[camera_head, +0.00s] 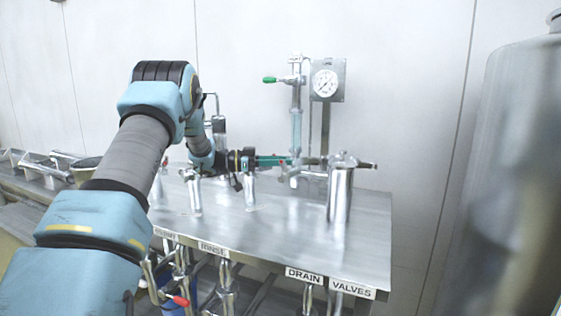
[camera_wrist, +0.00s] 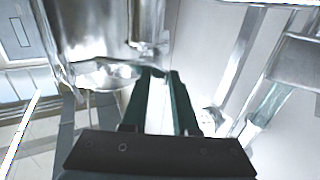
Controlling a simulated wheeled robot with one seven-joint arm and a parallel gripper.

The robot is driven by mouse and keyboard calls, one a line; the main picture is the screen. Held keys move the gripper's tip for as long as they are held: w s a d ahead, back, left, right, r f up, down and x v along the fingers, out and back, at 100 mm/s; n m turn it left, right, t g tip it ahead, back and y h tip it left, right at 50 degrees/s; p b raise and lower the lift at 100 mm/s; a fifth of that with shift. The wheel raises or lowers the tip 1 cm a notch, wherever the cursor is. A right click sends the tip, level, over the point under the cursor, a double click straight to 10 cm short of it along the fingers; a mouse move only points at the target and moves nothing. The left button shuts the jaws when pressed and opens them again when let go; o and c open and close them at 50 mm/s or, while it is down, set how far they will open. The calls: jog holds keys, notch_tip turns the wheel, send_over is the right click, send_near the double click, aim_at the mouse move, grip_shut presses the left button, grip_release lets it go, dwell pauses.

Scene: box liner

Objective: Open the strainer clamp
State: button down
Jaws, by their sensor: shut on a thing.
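The strainer is a shiny upright metal cylinder (camera_head: 340,197) near the right end of the steel table. Its clamp (camera_head: 342,160) is around its top, small and blurred in the head view. My gripper (camera_head: 294,160) reaches in from the left, level with the strainer's top. In the wrist view its green fingers (camera_wrist: 158,74) converge on a small metal part of the clamp beside the strainer's body (camera_wrist: 100,28). The gripped part is mostly hidden between the fingertips. I cannot tell from these views how far the clamp is open.
A pressure gauge (camera_head: 325,83) and a green-handled valve (camera_head: 270,80) stand on pipework behind the strainer. Metal posts (camera_head: 194,195) stand on the steel table (camera_head: 270,235) under my forearm. Valves hang below its front edge. A large metal tank (camera_head: 515,170) stands at the right.

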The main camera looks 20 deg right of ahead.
jog(key=shift+s+d+r, duration=0.1)
jog(key=shift+d+r, duration=0.3)
jog(key=shift+d, duration=0.3)
jog(key=c, duration=1)
grip_release()
jog(key=shift+d+f, duration=0.1)
jog(key=b+v, duration=0.2)
jog(key=v, duration=1)
jog(key=shift+w+f+b, duration=0.2)
jog(key=shift+w+b, duration=0.05)
jog(key=shift+b, duration=0.15)
jog(key=shift+s, duration=0.1)
